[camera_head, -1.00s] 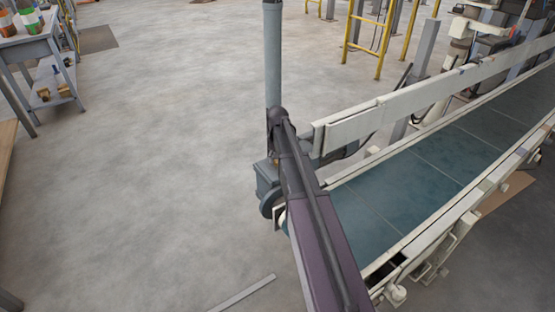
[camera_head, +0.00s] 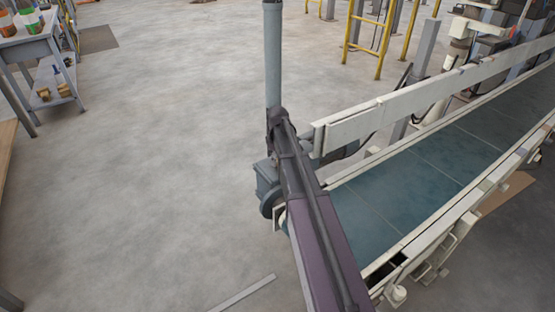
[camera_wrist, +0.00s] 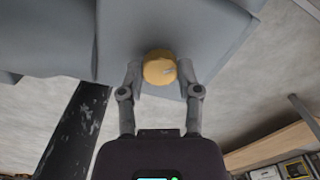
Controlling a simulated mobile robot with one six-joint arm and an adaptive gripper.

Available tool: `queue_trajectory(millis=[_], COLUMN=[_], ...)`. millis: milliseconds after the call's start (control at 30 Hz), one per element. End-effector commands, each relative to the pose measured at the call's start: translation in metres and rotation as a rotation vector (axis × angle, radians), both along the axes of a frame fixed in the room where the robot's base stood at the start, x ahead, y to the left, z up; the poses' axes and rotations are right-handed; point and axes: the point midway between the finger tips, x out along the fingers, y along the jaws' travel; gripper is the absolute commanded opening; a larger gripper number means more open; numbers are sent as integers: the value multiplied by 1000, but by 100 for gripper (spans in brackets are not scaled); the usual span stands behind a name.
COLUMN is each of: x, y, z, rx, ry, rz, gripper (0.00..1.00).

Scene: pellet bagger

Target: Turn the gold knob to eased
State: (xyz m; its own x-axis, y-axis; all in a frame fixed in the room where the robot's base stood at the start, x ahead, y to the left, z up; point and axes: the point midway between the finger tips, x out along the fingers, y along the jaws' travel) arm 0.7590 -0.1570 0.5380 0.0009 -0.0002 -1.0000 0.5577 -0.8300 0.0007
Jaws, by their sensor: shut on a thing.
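The gold knob (camera_wrist: 159,68) shows in the wrist view as a round yellow cap on a grey housing (camera_wrist: 125,32). My gripper (camera_wrist: 160,76) has one finger on each side of the knob and is shut on it. A small pale mark shows on the knob's face, but I cannot read its setting. In the head view neither the knob nor my gripper shows; only my arm crosses the middle of the picture.
A conveyor with a blue-green belt (camera_head: 425,165) and pale side rails runs to the right of my arm. A grey workbench (camera_head: 32,45) with containers stands at the upper left. Yellow posts (camera_head: 381,40) stand at the back. The floor on the left is clear.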

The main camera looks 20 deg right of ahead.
Motion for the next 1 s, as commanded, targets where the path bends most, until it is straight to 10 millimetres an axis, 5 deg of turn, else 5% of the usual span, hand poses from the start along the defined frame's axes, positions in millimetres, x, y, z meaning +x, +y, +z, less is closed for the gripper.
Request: queue_trajectory(millis=[500, 1000], x=[-1, -1], y=[0, 1], z=[0, 0], rx=[0, 0], ry=[3, 3], rz=[393, 465], gripper=[0, 0])
